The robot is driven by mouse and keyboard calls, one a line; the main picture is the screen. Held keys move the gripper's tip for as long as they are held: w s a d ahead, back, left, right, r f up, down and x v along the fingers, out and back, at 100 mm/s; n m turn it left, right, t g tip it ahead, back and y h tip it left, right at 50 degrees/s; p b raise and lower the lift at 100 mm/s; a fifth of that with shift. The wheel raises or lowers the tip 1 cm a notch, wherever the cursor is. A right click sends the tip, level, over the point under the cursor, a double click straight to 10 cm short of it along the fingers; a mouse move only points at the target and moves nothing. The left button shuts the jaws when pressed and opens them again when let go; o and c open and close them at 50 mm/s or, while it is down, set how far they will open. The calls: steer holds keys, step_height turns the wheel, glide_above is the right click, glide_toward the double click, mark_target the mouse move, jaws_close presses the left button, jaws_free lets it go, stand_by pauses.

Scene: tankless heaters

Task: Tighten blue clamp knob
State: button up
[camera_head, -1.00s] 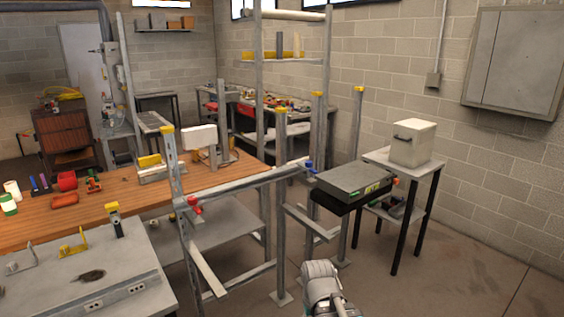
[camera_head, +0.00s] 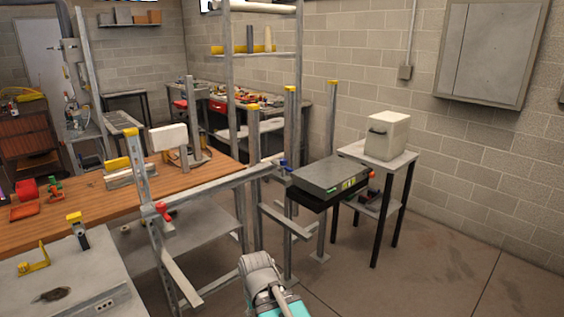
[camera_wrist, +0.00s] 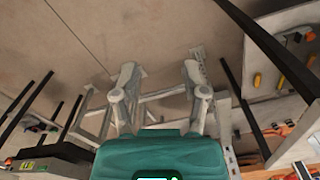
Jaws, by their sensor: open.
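The blue clamp knob (camera_head: 284,163) is in the head view, at the right end of the grey metal rail (camera_head: 215,187), beside the grey flat box. A red clamp knob (camera_head: 162,209) sits at the rail's left end. My arm shows at the bottom of the head view, below and in front of the rail; the fingers are not clear there. In the wrist view my gripper (camera_wrist: 160,85) is open and empty, its two fingers apart over the floor and metal frame. The blue knob is not recognisable in the wrist view.
A grey flat box (camera_head: 329,174) rests by the frame's right side. Upright posts with yellow caps (camera_head: 290,88) stand behind the rail. A small table (camera_head: 400,160) carries a white box (camera_head: 386,136). A wooden workbench (camera_head: 95,205) stands left. Floor at right is clear.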

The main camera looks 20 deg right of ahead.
steer(key=o, duration=0.3)
steer(key=shift+d, duration=0.1)
steer(key=shift+o, duration=0.5)
steer(key=w+d+r+n+t+h, duration=0.1)
steer(key=w+d+n+t+h, duration=0.1)
steer(key=w+d, duration=0.3)
steer(key=w+h, duration=0.1)
steer(key=w, duration=0.3)
steer(key=shift+w+d+n, duration=0.15)
steer(key=shift+w+n, duration=0.1)
steer(key=shift+n, duration=0.15)
steer(key=n+t+h, duration=0.6)
steer(key=n+t, duration=0.8)
steer(key=n, duration=1.3)
glide_toward(282, 163)
steer(key=shift+s+a+r, duration=0.3)
steer(key=shift+s+a, duration=0.15)
steer(key=shift+s, duration=0.35)
steer(key=x, duration=1.3)
steer(key=shift+w+d+f, duration=0.25)
steer(key=shift+w, duration=0.05)
